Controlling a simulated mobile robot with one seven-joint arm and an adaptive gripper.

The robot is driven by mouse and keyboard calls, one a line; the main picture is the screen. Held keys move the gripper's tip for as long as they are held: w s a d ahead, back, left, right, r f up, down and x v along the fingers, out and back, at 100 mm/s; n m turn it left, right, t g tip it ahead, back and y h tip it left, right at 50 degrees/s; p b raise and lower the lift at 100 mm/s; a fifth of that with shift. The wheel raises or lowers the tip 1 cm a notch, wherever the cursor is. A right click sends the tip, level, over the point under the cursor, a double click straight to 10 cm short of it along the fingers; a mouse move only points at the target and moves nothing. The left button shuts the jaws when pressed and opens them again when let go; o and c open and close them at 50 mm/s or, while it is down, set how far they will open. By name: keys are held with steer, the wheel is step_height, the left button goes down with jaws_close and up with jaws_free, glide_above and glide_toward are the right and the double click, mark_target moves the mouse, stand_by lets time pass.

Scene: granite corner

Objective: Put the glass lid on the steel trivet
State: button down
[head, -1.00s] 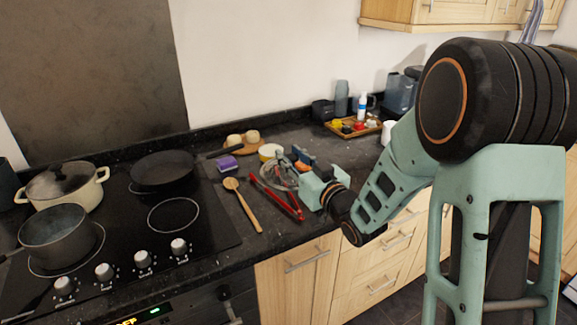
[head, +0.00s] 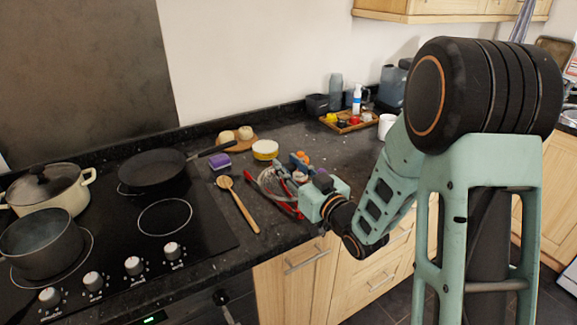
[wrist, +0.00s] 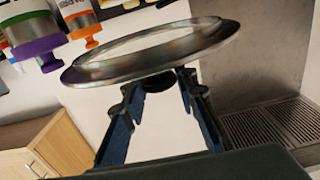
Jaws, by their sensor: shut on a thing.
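My gripper (wrist: 160,86) is shut on the glass lid (wrist: 212,38), gripping it by the dark knob beneath the disc in the wrist view. The lid is a clear disc with a wide steel rim. In the head view the lid (head: 268,182) shows as a thin tilted ring just left of my gripper (head: 294,178), over the counter by the red tongs. I cannot tell whether it touches anything below. I cannot make out the steel trivet; the lid and gripper cover part of that area.
A wooden spoon (head: 238,202) and red tongs (head: 285,208) lie near the lid. A purple box (head: 219,161), yellow-banded tub (head: 265,150) and round board (head: 238,144) stand behind. The hob (head: 195,245) holds a frying pan (head: 153,170) and pots. A tray (head: 350,127) stands back right.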

mark_target(304, 177)
steer(key=shift+f+b, duration=0.4)
steer(key=shift+b, duration=0.15)
steer(key=c, duration=1.5)
jaws_free()
steer(key=shift+c, duration=0.2)
steer(key=shift+r+p, duration=0.7)
steer(key=shift+p, duration=0.25)
steer(key=v, duration=0.7)
steer(key=shift+r, duration=0.15)
steer(key=p+v, duration=0.2)
steer(key=p, duration=0.3)
steer(key=shift+d, duration=0.2)
steer(key=shift+s+p, duration=0.1)
steer(key=shift+p, duration=0.55)
